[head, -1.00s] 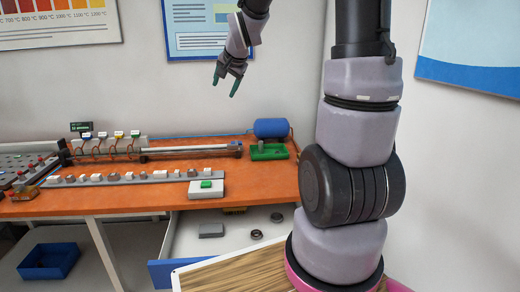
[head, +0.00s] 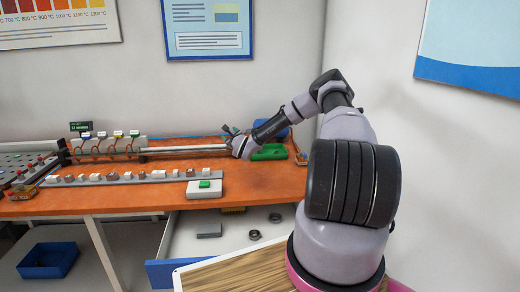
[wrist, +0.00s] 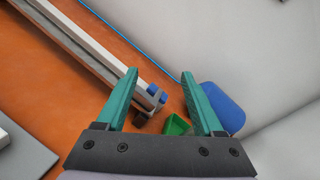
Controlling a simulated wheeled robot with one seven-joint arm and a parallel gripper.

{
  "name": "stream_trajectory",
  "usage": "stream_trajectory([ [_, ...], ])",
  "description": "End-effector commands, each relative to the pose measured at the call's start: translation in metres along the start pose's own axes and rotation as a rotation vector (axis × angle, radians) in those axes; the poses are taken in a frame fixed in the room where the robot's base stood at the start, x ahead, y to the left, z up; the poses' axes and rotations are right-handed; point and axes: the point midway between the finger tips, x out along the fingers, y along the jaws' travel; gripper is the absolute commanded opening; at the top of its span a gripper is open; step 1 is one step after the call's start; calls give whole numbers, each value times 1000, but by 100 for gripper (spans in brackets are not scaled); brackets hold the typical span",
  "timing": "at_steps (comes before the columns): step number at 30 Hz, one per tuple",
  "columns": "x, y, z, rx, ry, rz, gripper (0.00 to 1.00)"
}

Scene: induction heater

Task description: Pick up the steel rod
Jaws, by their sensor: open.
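A long grey bar, apparently the steel rod (head: 185,150), lies along the back of the orange bench. It shows in the wrist view as a pale bar (wrist: 85,38) running from the top left toward the middle; I cannot tell rod from its rail or support there. My gripper (head: 230,130) is at the right end of this bar in the head view. In the wrist view my gripper (wrist: 160,74) has two teal fingers spread wide with nothing held. The bar's end, with small blue parts, shows near the left finger.
A row of small blocks (head: 120,177) and a green-button box (head: 204,188) stand in front. An open drawer (head: 185,240) juts out below. The wall is close behind.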

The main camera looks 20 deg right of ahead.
Motion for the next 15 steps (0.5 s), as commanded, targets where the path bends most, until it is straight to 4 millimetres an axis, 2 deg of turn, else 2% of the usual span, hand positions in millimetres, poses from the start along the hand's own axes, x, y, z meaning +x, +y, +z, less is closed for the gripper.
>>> stream_trajectory([
  [1, 1, -4, -29, 100, 18, -65, 69],
  [7, -8, -31, -109, 401, 42, -323, 69],
  [10, -15, -39, -136, 487, 46, -412, 69],
  [15, -21, -46, -158, 549, 46, -485, 69],
])
